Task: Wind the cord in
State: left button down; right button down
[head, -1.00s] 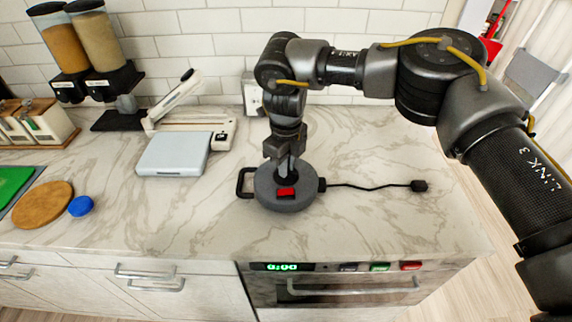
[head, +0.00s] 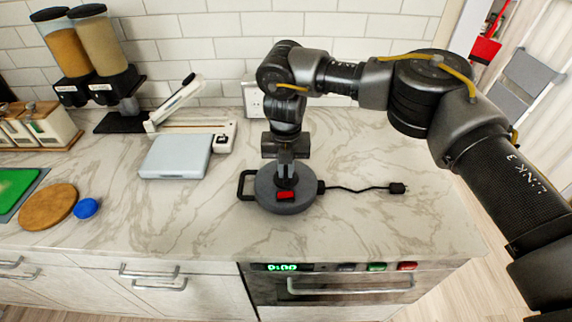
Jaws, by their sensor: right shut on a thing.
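The cord reel (head: 288,203) is a round grey drum lying flat on the counter, with a black loop handle (head: 243,185) on its left and a red part (head: 285,195) on its front top. The black cord (head: 358,188) runs out from its right side along the counter to a plug (head: 398,188). My right gripper (head: 286,178) points down at the top of the reel and is shut on a part at its centre, which the fingers mostly hide. My left gripper is not in view.
A white device (head: 175,155) and a pale hinged tool (head: 180,105) stand left of the reel. A wall socket (head: 253,97) is behind. A wooden board (head: 48,206) and blue lid (head: 86,208) lie at far left. The counter right of the cord is clear.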

jog(key=m+p, duration=0.2)
jog(key=m, duration=0.3)
jog(key=shift+r+m, duration=0.15)
jog(key=shift+m, duration=0.15)
jog(key=m+p, duration=0.3)
jog(key=m, duration=0.2)
jog(key=shift+m, duration=0.3)
jog(key=m+p, duration=0.4)
jog(key=m, duration=0.1)
jog(key=shift+r, duration=0.1)
jog(key=m+p, duration=0.4)
jog(key=m, duration=0.1)
jog(key=shift+m, duration=0.4)
jog(key=m+p, duration=0.2)
jog(key=shift+m, duration=0.4)
jog(key=m+p, duration=0.1)
jog(key=m, duration=0.1)
jog(key=shift+m+p, duration=0.3)
jog(key=shift+p, duration=0.1)
jog(key=m, duration=0.3)
jog(key=shift+f+m, duration=0.2)
jog(key=shift+m, duration=0.1)
jog(key=m, duration=0.4)
jog(key=shift+m, duration=0.4)
